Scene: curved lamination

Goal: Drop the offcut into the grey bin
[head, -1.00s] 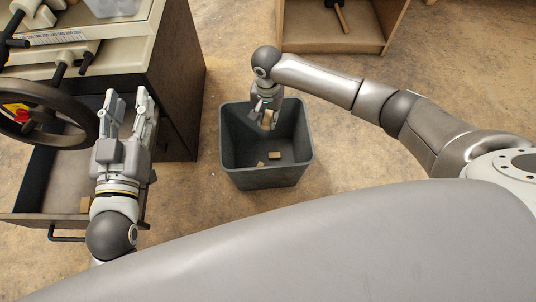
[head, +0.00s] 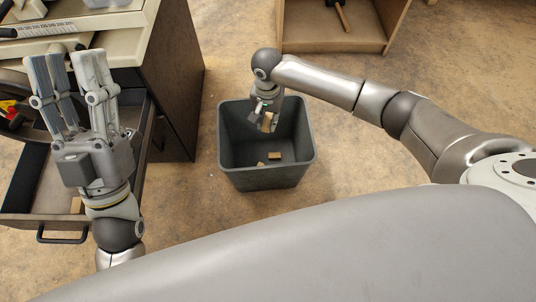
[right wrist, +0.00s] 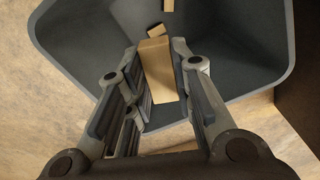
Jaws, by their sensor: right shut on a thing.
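The offcut (head: 267,122) is a small pale wooden block. My right gripper (head: 266,113) is shut on it above the grey bin, with the fingers pointing down into the opening. In the right wrist view the offcut (right wrist: 158,68) stands out between the two fingers (right wrist: 156,88), with the bin's inside behind it. The grey bin (head: 265,180) is an open, square, tapered tub on the floor. My left gripper (head: 72,65) is open and empty at the left, in front of the bench, its fingers pointing up the picture.
Small wood pieces (head: 274,156) lie on the bin's floor. A dark cabinet (head: 178,85) stands left of the bin, with an open drawer (head: 30,200) behind my left arm. A wooden shelf unit (head: 330,45) holding a hammer is at the back. The floor around the bin is clear.

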